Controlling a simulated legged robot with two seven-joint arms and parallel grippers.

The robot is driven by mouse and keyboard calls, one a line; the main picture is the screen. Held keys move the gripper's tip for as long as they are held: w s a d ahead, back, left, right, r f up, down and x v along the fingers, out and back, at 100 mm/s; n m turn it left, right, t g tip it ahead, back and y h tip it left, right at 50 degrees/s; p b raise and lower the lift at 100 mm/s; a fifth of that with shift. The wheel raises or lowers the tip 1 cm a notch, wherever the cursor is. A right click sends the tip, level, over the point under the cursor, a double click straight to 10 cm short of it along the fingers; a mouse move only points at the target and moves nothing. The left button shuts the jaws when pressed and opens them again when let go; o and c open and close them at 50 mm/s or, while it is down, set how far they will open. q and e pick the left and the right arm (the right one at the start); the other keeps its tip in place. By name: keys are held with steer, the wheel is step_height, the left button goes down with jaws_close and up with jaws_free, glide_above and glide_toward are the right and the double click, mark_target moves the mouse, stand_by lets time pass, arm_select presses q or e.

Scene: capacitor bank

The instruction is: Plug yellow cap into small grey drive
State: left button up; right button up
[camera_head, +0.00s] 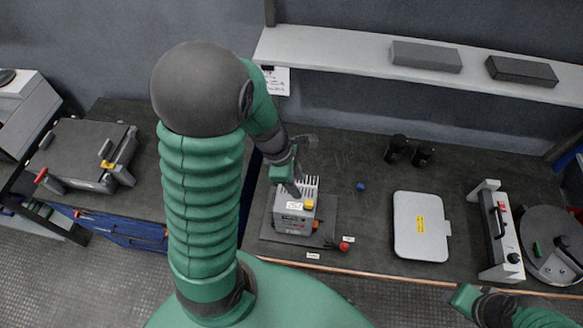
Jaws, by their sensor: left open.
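The small grey drive (294,221) stands on a dark plate on the workbench, with white fins on top. The yellow cap (309,204) shows at the drive's upper right front edge; I cannot tell whether it is seated. My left gripper (296,180) is open, pointing down just above and behind the drive's top. One finger reaches down near the drive's upper left; its contact with anything is unclear. My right gripper (462,297) is partly in view at the bottom right, away from the drive, and its jaw state is unclear.
A blue cap (360,187) and a red cap (344,246) lie right of the drive. A flat grey box (420,226) and an upright white unit (497,230) stand farther right. Two black cylinders (409,151) stand at the back. A shelf (350,58) runs above the bench.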

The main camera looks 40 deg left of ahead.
arm_select(q)
steer(key=v, duration=0.5)
steer(key=shift+a+r, duration=0.1)
steer(key=shift+r, duration=0.05)
